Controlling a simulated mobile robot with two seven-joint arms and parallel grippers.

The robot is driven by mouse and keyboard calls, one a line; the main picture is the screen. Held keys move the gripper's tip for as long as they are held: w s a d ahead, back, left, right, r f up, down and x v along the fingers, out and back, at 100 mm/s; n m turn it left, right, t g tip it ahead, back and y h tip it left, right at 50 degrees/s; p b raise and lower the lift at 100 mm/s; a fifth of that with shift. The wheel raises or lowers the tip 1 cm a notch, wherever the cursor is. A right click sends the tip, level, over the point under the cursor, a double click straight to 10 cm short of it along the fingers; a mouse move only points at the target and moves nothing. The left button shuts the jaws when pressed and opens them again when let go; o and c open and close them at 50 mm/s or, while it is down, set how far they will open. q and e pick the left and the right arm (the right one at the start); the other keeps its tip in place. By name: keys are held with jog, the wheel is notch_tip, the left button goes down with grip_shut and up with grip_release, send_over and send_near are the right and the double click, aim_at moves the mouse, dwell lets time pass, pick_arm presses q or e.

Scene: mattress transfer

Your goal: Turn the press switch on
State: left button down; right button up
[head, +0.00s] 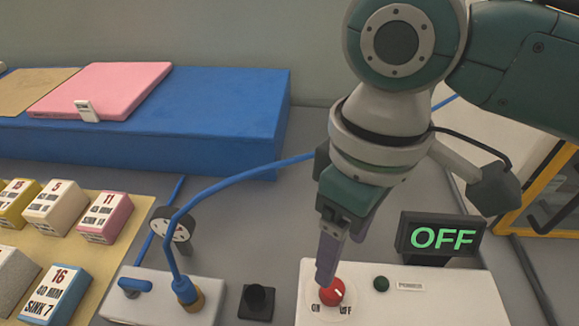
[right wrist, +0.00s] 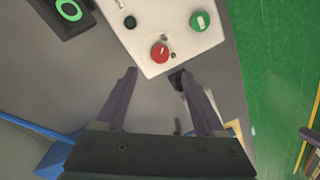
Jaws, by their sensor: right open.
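The press switch panel is a white box (head: 430,300) at the lower right of the head view. It carries a red knob (head: 332,292) with ON and OFF printed below it, and a dark green round part (head: 381,284). A black display (head: 440,236) behind it reads OFF in green. My right gripper (head: 328,272) points down at the red knob, and its fingers partly overlap the knob. In the right wrist view the open fingers (right wrist: 156,74) are spread to either side, with the red knob (right wrist: 160,52) just beyond the tips. I cannot tell whether they touch it. My left gripper is not in view.
A white box with a blue cable plug (head: 184,288) stands left of the panel, beside a small black block (head: 257,302). Labelled blocks (head: 58,207) sit on a tan board at left. A pink slab (head: 105,88) lies on a blue block (head: 210,125) behind.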

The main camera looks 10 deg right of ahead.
aim_at(334, 287)
jog(key=f, duration=0.2)
jog(key=f+b, duration=0.1)
jog(key=f, duration=0.4)
jog(key=shift+s+f, duration=0.25)
jog(key=shift+f, duration=0.05)
jog(key=shift+f+b, duration=0.3)
jog(key=shift+f, duration=0.35)
jog(key=shift+c, duration=1.4)
grip_shut()
